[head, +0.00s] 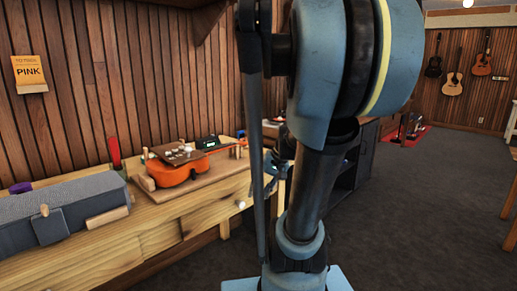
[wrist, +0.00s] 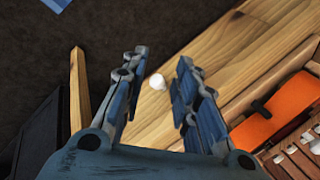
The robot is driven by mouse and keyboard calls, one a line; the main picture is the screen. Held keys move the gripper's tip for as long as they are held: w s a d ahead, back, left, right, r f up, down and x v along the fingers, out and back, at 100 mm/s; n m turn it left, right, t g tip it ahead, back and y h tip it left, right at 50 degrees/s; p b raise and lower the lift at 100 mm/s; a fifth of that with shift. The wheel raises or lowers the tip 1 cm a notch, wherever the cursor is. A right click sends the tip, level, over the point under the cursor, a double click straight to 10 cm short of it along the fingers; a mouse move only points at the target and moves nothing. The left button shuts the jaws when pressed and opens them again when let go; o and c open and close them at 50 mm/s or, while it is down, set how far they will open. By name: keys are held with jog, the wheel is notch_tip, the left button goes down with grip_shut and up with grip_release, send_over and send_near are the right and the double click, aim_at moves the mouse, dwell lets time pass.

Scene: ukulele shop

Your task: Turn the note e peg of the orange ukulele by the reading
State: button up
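The orange ukulele (head: 180,174) lies on the wooden bench, left of my arm in the head view. Its neck runs to the right, and its pegs are too small to tell apart. A small dark device with a green display (head: 208,142), perhaps the tuner, stands behind it; its reading is not legible. In the wrist view the orange body (wrist: 277,108) shows at the right, beside my gripper (wrist: 158,63). My gripper is open and its fingers are apart with nothing held. The head of the ukulele is not in the wrist view.
A white knob (head: 240,204) sits on the bench front; in the wrist view a white knob (wrist: 157,81) appears between the fingers, below them. A grey case (head: 70,208) lies at the bench's left. A PINK sign (head: 30,74) hangs on the wall. Dark floor is open at right.

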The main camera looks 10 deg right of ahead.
jog(key=w+r+m+y, duration=0.2)
jog(key=w+r+y, duration=0.1)
jog(key=w, duration=0.5)
jog(key=m+t+y, duration=0.2)
jog(key=t+y, duration=0.5)
send_near(254, 144)
jog(key=x, duration=0.7)
jog(key=shift+w+a+f, duration=0.1)
jog(key=shift+w+f, duration=0.25)
jog(key=shift+w, duration=0.15)
grip_shut()
